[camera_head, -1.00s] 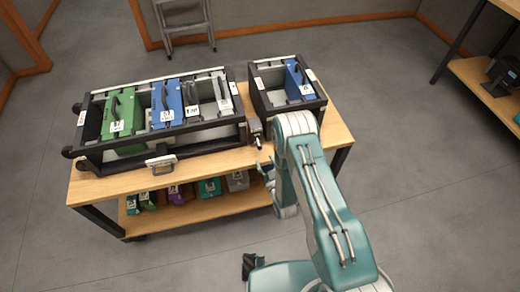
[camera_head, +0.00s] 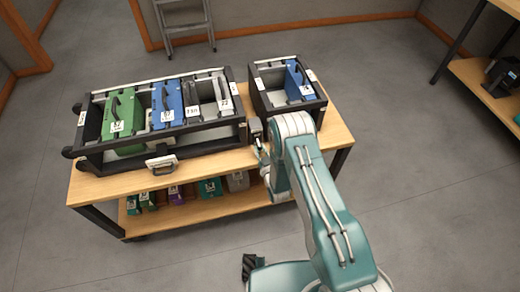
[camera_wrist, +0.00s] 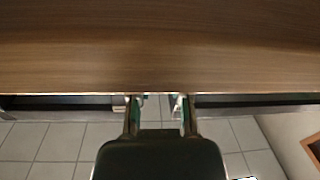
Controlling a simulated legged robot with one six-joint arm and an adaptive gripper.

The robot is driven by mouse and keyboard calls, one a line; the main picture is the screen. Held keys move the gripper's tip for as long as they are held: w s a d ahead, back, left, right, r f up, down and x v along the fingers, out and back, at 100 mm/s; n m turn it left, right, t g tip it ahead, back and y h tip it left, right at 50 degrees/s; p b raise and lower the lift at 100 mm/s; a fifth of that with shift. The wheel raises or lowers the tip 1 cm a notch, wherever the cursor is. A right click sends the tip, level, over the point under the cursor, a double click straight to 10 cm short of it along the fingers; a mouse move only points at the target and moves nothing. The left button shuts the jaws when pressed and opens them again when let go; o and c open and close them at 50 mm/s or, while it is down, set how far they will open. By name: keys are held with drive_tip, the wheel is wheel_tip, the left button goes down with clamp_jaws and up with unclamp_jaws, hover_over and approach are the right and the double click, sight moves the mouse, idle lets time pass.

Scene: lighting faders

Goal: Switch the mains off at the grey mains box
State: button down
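A small dark grey box (camera_head: 255,127), which looks like the mains box, sits on the wooden table between the two black racks. Its switch is too small to read, and my arm is close in front of it. My gripper (camera_head: 262,153) is at the table's front edge, just below the box in the head view. In the wrist view my gripper (camera_wrist: 157,103) has its two fingers apart with nothing seen between them. The wooden tabletop (camera_wrist: 160,60) fills the upper part of that view; the mains box cannot be made out there.
The large rack (camera_head: 160,151) holds green, blue and grey modules. The small rack (camera_head: 292,107) holds a blue one. Several coloured modules lie on the lower shelf (camera_head: 225,203). A ladder (camera_head: 186,30) stands behind; the floor at right is open.

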drive_tip(key=shift+w+a+f+t, duration=0.1)
drive_tip(key=shift+w+f+t, duration=0.1)
drive_tip(key=shift+t, duration=0.3)
drive_tip(key=c, duration=0.6)
unclamp_jaws()
drive_tip(key=shift+o, duration=0.2)
drive_tip(key=shift+s, duration=0.1)
drive_tip(key=v, duration=1.2)
drive_tip(key=shift+f, duration=0.15)
